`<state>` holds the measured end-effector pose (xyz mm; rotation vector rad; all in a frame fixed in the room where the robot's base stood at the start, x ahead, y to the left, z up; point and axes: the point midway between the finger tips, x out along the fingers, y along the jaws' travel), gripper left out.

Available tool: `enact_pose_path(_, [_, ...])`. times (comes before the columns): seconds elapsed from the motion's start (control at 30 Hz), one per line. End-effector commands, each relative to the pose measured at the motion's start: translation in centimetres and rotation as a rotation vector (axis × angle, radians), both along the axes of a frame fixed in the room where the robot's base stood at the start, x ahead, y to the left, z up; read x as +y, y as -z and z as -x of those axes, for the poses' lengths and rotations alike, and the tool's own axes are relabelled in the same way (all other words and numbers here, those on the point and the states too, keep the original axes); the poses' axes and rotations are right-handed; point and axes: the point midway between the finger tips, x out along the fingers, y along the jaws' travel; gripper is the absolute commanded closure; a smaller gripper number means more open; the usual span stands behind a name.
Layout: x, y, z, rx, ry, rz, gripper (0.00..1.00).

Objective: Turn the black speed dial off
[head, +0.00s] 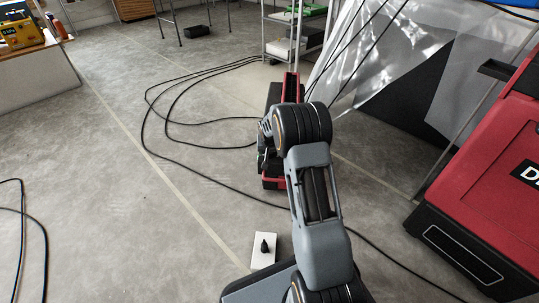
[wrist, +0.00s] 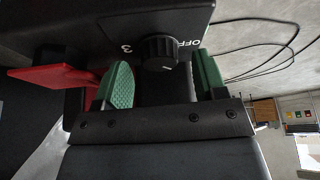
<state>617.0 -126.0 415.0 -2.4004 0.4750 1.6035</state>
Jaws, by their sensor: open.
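The black speed dial (wrist: 160,52) is a ribbed round knob on a dark panel at the top middle of the wrist view. White "OFF" lettering shows to its right in the picture and a "3" to its left. A small pale mark shows on its face. My gripper (wrist: 163,78) is open, with a green pad to each side of the dial in the picture. I see no pad touching the dial; how deep it sits between them is unclear. In the head view my arm mostly hides the red and black machine (head: 273,183), and the dial is not visible.
A red piece (wrist: 50,75) juts out left of the pads in the wrist view. Black cables (head: 150,130) lie on the concrete floor. A large red machine (head: 490,180) stands at right, and clear plastic sheeting (head: 350,60) hangs behind. The left floor is mostly free.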

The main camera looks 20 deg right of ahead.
Motion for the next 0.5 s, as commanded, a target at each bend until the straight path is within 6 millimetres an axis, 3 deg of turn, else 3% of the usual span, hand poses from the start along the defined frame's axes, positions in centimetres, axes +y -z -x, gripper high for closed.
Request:
enact_pose_path(0.17, [-0.17, 1.08, -0.38, 0.000, 0.000, 0.000, 0.35])
enact_pose_path(0.5, [-0.19, 1.18, -0.46, 0.000, 0.000, 0.000, 0.35])
